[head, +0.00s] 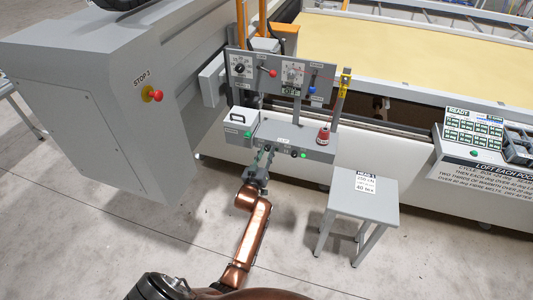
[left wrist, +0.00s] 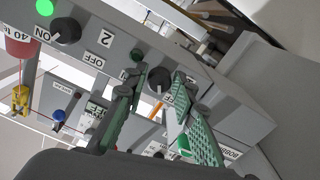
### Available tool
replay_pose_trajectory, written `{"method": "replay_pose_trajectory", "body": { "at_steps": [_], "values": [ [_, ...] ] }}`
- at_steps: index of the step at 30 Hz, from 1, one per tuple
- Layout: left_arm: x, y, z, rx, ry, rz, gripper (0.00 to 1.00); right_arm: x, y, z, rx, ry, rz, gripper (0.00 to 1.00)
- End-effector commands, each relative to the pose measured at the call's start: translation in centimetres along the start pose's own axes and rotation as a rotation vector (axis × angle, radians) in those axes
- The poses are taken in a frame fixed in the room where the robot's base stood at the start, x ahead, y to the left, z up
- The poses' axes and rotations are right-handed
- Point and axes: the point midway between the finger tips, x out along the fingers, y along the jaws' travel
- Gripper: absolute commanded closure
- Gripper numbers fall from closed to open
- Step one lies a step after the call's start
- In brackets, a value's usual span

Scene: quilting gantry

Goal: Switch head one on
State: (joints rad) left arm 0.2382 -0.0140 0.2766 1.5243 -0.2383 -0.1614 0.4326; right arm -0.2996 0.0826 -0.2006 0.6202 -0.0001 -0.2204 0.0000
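A grey switch box (head: 300,138) stands on the gantry's front rail. In the left wrist view, a black knob (left wrist: 160,80) sits between my left fingers, with an OFF label beside it and a dark green lamp (left wrist: 137,55) nearby. I cannot read a head number at this knob. A second black knob (left wrist: 66,30), by labels ON and 2, has a brightly lit green lamp (left wrist: 45,7). My left gripper (left wrist: 163,105) is open, its green-padded fingers either side of the first knob; contact is unclear. In the head view my left gripper (head: 265,153) is at the box front. My right gripper is not in view.
An upright panel (head: 280,73) with dials and levers stands behind the box. A red knobbed part (head: 323,135) is at the box's right end. A grey stool (head: 364,200) stands to the right, and a large grey housing (head: 110,100) with a red stop button (head: 157,95) to the left.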

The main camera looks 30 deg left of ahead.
Motion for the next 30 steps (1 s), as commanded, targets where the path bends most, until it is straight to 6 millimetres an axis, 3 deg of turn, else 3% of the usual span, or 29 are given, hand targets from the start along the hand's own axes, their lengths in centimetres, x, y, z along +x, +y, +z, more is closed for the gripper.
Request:
{"method": "replay_pose_trajectory", "body": {
  "at_steps": [10,20,30],
  "values": [
    [-0.01,0.01,0.00,0.000,0.000,0.000,1.00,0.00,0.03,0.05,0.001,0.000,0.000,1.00],
    [-0.02,0.00,0.01,0.036,0.000,0.000,1.00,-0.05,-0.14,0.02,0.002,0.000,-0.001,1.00],
    [0.00,-0.06,-0.07,0.254,0.001,0.001,1.00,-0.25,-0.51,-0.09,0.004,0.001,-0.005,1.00]
  ]
}}
